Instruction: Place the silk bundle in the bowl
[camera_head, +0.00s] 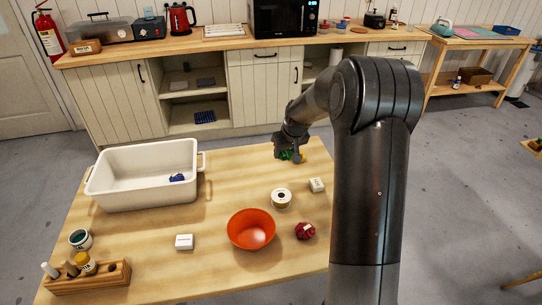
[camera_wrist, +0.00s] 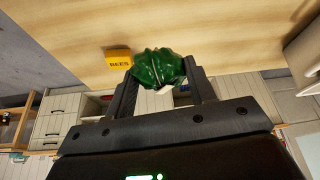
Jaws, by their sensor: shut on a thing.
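The green silk bundle (camera_wrist: 158,68) is between the two fingers of my gripper (camera_wrist: 160,75), which are shut on it in the wrist view. In the head view my gripper (camera_head: 290,154) is low over the far right part of the table, with the green bundle (camera_head: 286,155) partly hidden by it. I cannot tell whether the bundle touches the table. The orange bowl (camera_head: 251,229) stands empty near the table's middle front, nearer than my gripper and to its left. A dark red bundle (camera_head: 305,231) lies right of the bowl, and a blue bundle (camera_head: 177,178) lies in the white basin (camera_head: 137,200).
A yellow box (camera_wrist: 118,58) is beside my gripper. A white roll (camera_head: 281,198) and a small white box (camera_head: 317,185) stand between my gripper and the bowl's right side. Another white box (camera_head: 184,241) and a wooden rack (camera_head: 88,278) are at left. Table left of the roll is clear.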

